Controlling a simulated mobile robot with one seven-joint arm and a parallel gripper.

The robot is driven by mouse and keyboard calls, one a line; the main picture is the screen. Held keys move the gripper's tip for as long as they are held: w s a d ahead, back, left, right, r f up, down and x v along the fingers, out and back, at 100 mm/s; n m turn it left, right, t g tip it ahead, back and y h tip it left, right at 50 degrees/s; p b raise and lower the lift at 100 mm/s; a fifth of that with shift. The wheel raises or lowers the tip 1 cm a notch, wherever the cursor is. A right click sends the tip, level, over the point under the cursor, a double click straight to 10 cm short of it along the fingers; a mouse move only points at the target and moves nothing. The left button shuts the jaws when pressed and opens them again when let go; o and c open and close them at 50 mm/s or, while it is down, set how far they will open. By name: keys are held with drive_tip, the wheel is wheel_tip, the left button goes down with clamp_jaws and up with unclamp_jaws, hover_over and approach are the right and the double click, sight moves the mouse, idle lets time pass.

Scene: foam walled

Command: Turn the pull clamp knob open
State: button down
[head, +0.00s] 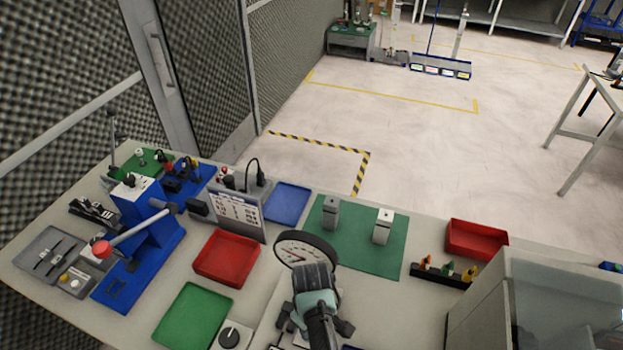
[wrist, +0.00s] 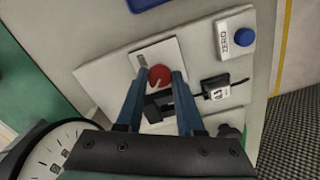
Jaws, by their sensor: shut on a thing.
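A red round knob (wrist: 159,76) with a pale pointer mark sits on a light plate (wrist: 118,72) in the wrist view. My gripper (wrist: 159,70) has one blue finger on each side of the knob, with the tips at its edges, and is shut on it. The pointer lies at a slant, toward the lower left. A black block (wrist: 160,104) shows between the fingers, nearer the camera. In the head view my arm reaches to the bench at the bottom middle. The knob and fingertips are hidden there behind the wrist and the dial.
A round dial gauge (head: 303,252) stands close to my gripper. A blue ZERO button (wrist: 237,38) and a black switch (wrist: 216,88) sit right of the knob. A red tray (head: 228,258), green tray (head: 193,315) and green mat (head: 360,240) lie around on the bench.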

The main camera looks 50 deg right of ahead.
drive_tip(key=shift+w+r, duration=0.1)
drive_tip(key=c, duration=0.5)
unclamp_jaws()
wheel_tip(320, 180, up, 13)
drive_tip(key=shift+f+b, duration=0.1)
drive_tip(key=shift+b, duration=0.75)
